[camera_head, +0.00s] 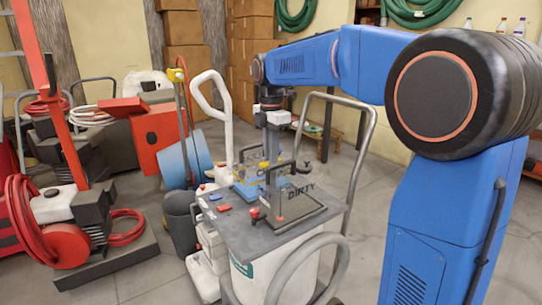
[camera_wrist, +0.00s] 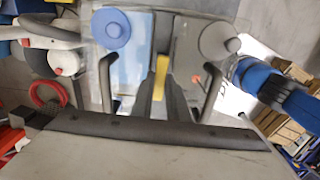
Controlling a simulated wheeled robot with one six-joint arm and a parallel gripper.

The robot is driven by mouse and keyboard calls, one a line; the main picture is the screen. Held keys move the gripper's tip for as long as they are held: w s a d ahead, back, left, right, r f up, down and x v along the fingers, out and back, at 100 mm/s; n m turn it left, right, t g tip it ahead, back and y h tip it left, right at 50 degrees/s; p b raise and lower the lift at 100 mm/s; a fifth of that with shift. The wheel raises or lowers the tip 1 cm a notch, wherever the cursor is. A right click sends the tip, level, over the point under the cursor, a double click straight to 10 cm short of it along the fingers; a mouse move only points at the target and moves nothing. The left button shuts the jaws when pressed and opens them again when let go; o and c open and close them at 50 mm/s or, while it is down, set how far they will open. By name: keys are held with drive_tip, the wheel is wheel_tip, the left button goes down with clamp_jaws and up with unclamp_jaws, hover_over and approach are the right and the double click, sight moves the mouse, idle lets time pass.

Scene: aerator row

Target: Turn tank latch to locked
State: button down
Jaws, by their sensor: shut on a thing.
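The tank top sits on the cart, with a blue-marked clean side (camera_head: 260,183) and a grey side labelled DIRTY (camera_head: 301,190). In the wrist view, the clean side has a blue cap (camera_wrist: 111,28) and the dirty side a grey cap (camera_wrist: 219,41). A yellow latch piece (camera_wrist: 161,67) stands between the two sides. My gripper (camera_wrist: 161,84) is shut on this yellow piece, with one dark finger on each side. In the head view my gripper (camera_head: 273,160) points straight down over the tank top. The latch is hidden there, and its turn angle cannot be told.
Dark upright handles flank the fingers, left (camera_wrist: 107,82) and right (camera_wrist: 211,92). A grey hose (camera_head: 292,262) loops at the cart's front, and a metal push handle (camera_head: 362,150) rises at right. Red hose machines (camera_head: 65,245) stand at left.

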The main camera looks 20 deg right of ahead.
drive_tip(key=m, duration=0.8)
drive_tip(key=shift+m, duration=0.4)
drive_tip(key=m, duration=0.4)
drive_tip(key=shift+m, duration=2.3)
drive_tip(key=c, duration=1.7)
unclamp_jaws()
